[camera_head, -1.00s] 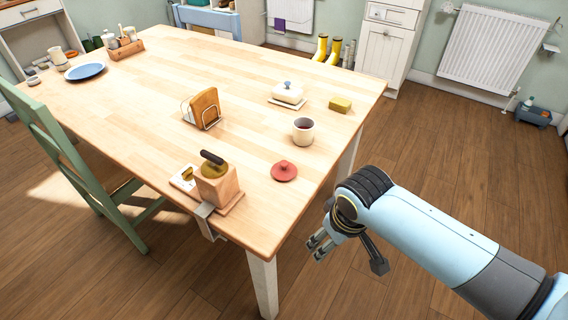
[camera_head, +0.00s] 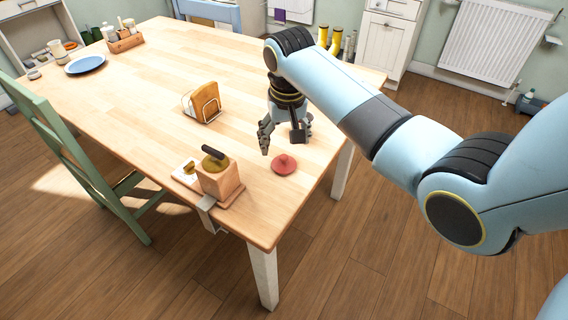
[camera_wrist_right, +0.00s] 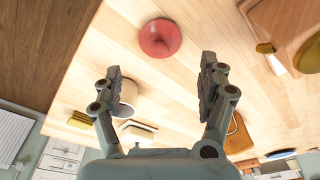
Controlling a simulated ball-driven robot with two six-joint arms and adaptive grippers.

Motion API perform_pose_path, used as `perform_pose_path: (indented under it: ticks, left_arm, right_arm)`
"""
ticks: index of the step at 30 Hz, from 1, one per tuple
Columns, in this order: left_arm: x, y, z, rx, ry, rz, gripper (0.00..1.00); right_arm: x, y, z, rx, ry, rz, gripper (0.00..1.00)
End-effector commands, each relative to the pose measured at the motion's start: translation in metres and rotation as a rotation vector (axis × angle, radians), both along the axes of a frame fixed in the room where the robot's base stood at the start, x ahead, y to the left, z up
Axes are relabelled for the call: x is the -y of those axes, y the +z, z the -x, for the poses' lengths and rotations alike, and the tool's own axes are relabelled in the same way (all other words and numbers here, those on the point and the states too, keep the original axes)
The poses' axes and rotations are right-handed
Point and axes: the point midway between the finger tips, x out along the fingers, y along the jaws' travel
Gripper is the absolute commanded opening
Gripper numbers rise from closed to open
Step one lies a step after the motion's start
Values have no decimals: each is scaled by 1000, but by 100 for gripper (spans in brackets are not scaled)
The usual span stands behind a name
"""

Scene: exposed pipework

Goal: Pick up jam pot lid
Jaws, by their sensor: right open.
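The jam pot lid (camera_head: 284,165) is a round red lid with a small knob, lying on the wooden table (camera_head: 150,110) near its front right corner. My right gripper (camera_head: 283,147) is open and empty, just behind and above the lid in the head view. In the right wrist view the lid (camera_wrist_right: 160,38) shows whole, beyond the two spread fingertips (camera_wrist_right: 160,75) and apart from them. The pot (camera_wrist_right: 123,108) shows partly behind a finger there; in the head view my arm hides it. My left gripper is in neither view.
A wooden block with a dark-handled tool (camera_head: 217,178) is clamped at the table edge, left of the lid. A toast rack (camera_head: 203,102) stands behind. A green chair (camera_head: 75,150) is at the left.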

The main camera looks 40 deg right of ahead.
Motion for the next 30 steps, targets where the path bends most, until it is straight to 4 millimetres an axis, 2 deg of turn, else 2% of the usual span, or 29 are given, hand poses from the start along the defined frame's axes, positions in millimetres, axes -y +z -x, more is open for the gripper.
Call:
perform_pose_path:
  ticks: [5, 12, 15, 23, 30]
  left_arm:
    - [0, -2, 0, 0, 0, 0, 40]
    - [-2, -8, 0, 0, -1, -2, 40]
    - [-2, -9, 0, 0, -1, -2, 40]
    - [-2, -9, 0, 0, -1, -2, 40]
    - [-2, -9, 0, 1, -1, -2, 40]
  right_arm:
    - [0, -15, -2, 0, 1, 0, 76]
    - [1, -52, -4, -1, 1, 0, 76]
    - [2, -62, -5, -1, 1, 0, 76]
    - [2, -64, -6, 2, 2, 0, 76]
    - [2, -64, -6, 2, 2, 0, 45]
